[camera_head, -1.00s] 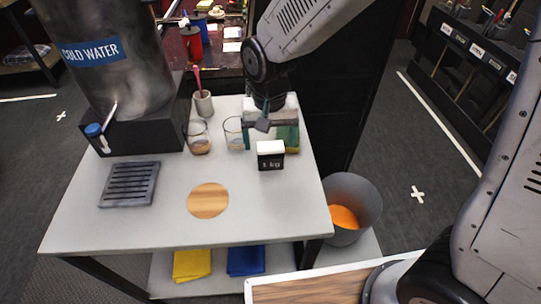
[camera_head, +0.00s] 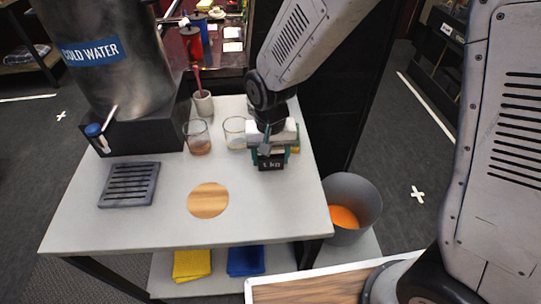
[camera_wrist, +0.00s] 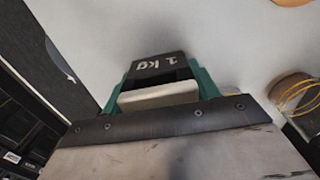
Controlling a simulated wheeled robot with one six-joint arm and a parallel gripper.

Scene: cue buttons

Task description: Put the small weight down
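The small weight (camera_head: 271,162) is a dark block marked "1 kg" with a white upper part. It stands upright on the grey tabletop (camera_head: 150,222), near its right edge, and appears to rest there. In the wrist view the weight (camera_wrist: 158,67) sits between the green fingers, its label facing up in the picture. My gripper (camera_head: 271,152) points down over it, one finger on each side. The fingers (camera_wrist: 160,86) look flush against both sides, so the gripper appears shut on the weight. The weight's back is hidden.
Two glasses (camera_head: 198,138) (camera_head: 235,133) and a cup with a pink stick (camera_head: 203,104) stand behind and left. A wooden disc (camera_head: 208,200), a drip grate (camera_head: 130,184) and a cold water tank (camera_head: 105,70) are left. A bin (camera_head: 352,197) stands right of the table.

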